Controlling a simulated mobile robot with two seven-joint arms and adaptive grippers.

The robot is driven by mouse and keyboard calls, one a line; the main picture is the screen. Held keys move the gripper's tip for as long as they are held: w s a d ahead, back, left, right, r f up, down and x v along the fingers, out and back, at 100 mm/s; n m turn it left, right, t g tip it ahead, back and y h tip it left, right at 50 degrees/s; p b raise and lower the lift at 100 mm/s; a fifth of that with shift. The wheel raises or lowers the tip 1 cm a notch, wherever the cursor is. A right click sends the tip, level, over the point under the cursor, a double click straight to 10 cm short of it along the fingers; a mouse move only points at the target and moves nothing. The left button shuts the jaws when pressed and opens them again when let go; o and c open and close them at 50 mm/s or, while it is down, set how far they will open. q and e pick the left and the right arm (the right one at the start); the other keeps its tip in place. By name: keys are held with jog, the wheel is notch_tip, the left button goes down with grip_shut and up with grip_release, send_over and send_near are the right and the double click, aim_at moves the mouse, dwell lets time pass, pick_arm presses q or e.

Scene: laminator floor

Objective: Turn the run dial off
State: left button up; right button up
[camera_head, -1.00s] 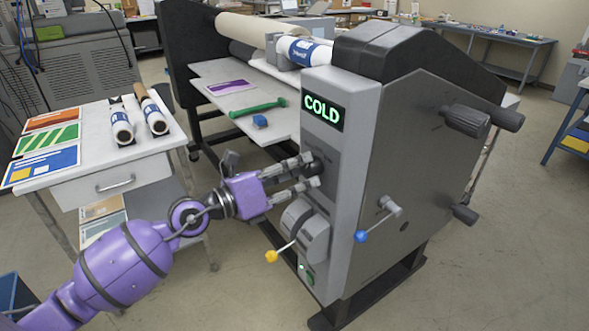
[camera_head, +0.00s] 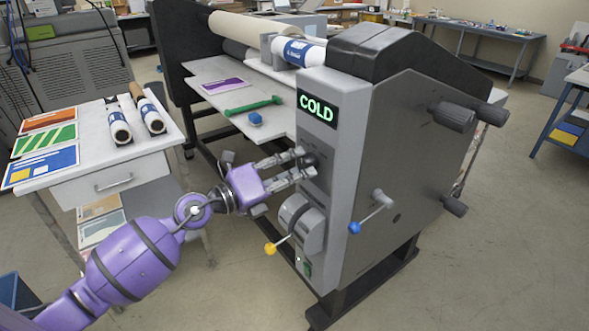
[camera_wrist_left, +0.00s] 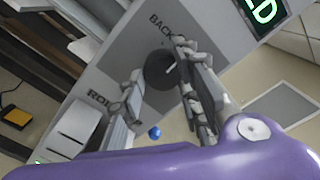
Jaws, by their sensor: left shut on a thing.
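The run dial (camera_head: 312,158) is a round dark knob on the grey front panel of the laminator, below the green lit COLD display (camera_head: 317,108). In the left wrist view the dial (camera_wrist_left: 157,69) shows a short white pointer mark, with the letters BACK printed above it. My purple left gripper (camera_head: 305,163) reaches it from the left, its two grey fingers on either side of the knob and shut on it. The fingers hide part of the knob and some panel lettering. My right gripper is in no view.
Below the dial, a grey rounded housing (camera_head: 313,229) carries a lever with a yellow knob (camera_head: 270,248). A blue-knobbed crank (camera_head: 355,228) sits on the machine's side. A white table (camera_head: 95,150) with prints and rolls stands left.

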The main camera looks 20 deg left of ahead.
pick_arm(q)
jog(key=shift+f, duration=0.35)
jog(key=o, duration=1.1)
jog(key=shift+a, duration=0.1)
jog(key=shift+c, duration=0.2)
jog(key=shift+r, duration=0.1)
jog(key=v, duration=1.2)
